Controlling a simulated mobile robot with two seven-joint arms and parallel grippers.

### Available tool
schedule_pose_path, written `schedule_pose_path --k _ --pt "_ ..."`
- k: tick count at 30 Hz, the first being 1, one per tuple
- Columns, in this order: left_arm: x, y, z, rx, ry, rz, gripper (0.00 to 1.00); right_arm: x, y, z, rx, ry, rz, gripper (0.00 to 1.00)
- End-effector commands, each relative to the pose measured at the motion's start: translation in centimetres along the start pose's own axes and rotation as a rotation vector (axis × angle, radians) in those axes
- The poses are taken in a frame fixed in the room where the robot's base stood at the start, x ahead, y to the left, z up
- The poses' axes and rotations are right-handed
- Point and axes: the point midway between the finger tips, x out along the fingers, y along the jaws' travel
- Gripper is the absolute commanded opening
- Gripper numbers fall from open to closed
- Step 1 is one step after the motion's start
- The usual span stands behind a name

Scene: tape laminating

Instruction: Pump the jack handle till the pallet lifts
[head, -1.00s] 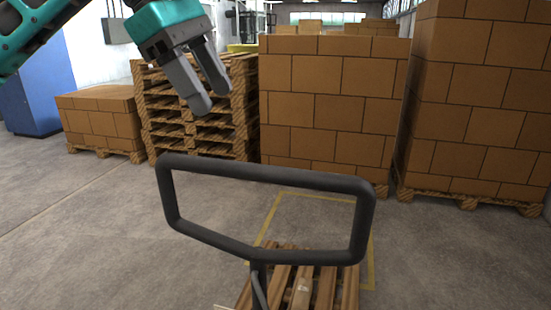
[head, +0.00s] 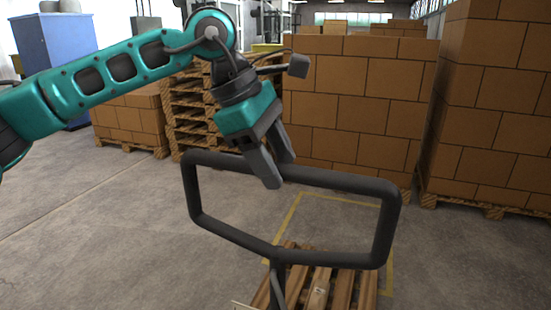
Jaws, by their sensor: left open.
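The jack handle (head: 386,225) is a dark closed loop, standing upright in the lower middle of the head view. Its stem (head: 277,278) runs down in front of a wooden pallet (head: 320,290), which shows slatted and bare on the floor. My left gripper (head: 280,172) points down at the loop's top bar, left of its middle. Its jaws are open, one finger in front of the bar and the other seemingly behind it. I cannot tell whether they touch it. The jack's lower part is out of frame. My right gripper is not in view.
A yellow floor outline (head: 340,200) surrounds the pallet. Tall carton stacks (head: 350,100) (head: 495,110) stand behind and to the right. Stacked empty pallets (head: 190,110) and a blue cabinet (head: 55,55) are at the back left. The floor at left (head: 110,230) is clear.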

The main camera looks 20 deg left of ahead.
Motion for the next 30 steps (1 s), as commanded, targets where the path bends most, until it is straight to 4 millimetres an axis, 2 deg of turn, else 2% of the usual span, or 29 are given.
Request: schedule_pose_path --k 8,25,30 --pt "0.16 -0.02 0.01 0.0 0.0 -0.001 0.55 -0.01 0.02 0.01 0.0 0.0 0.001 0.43" --pt "0.12 -0.01 0.0 0.0 0.0 -0.001 0.0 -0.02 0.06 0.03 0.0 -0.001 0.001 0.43" --pt "0.11 0.0 0.0 0.0 0.0 0.0 0.0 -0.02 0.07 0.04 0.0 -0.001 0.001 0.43"
